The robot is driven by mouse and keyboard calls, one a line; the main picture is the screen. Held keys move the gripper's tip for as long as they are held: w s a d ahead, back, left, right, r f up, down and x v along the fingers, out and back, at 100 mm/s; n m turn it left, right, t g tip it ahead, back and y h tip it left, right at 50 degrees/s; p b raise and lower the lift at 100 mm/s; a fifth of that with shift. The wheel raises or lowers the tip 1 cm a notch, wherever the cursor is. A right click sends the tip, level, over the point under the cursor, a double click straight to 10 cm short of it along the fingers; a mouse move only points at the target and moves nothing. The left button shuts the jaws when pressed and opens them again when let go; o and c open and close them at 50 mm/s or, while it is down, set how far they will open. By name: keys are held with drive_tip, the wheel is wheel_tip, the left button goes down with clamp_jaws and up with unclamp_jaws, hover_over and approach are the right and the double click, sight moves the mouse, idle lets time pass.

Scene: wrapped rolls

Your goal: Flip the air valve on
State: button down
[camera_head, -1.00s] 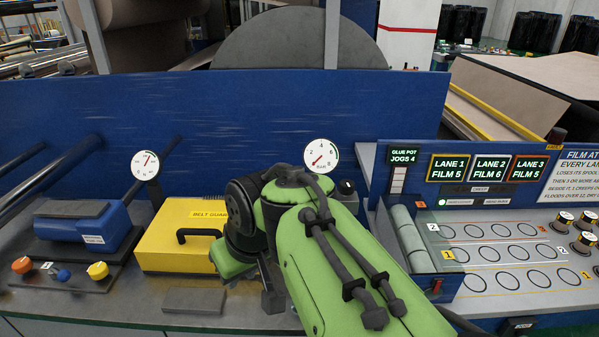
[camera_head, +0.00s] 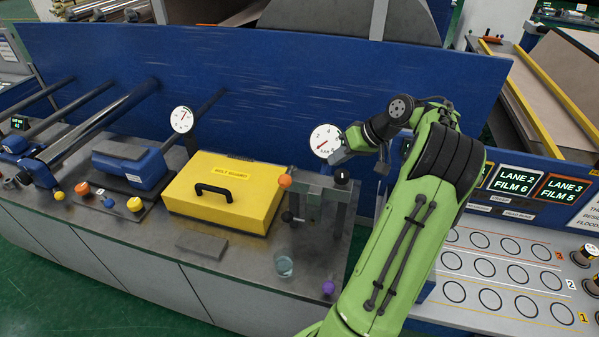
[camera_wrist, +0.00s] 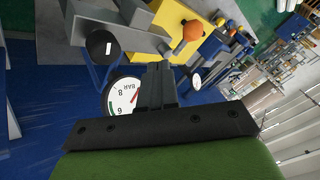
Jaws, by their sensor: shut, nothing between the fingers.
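A round white gauge (camera_head: 320,143) marked in bar stands at the back of the bench, its red needle pointing to the lower left. The gauge also shows in the wrist view (camera_wrist: 117,100). Just below it, a black knob (camera_head: 342,177) with a pale mark tops a grey block; it also shows in the wrist view (camera_wrist: 99,43). No readable label tells whether this knob is the air valve. My gripper (camera_head: 335,158) is shut and empty, in front of the gauge's lower right edge and slightly above the knob. In the wrist view my gripper (camera_wrist: 156,75) overlaps the gauge.
A grey clamp-like frame with an orange ball knob (camera_head: 285,181) stands left of the black knob. A yellow belt guard (camera_head: 225,190) with a black handle is further left. A glass (camera_head: 284,265) and a purple knob (camera_head: 328,288) are at the front edge. A blue wall (camera_head: 265,100) rises behind.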

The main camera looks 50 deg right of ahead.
sight(287, 175)
drive_tip(key=b+x, duration=0.1)
drive_tip(key=x, duration=0.9)
drive_tip(key=shift+s+d+f, duration=0.1)
drive_tip(key=shift+d, duration=0.05)
drive_tip(key=a, duration=0.1)
drive_tip(key=w+a, duration=0.2)
drive_tip(key=shift+a+r+p, duration=0.15)
drive_tip(key=shift+r+p, duration=0.15)
drive_tip(key=shift+s, duration=0.1)
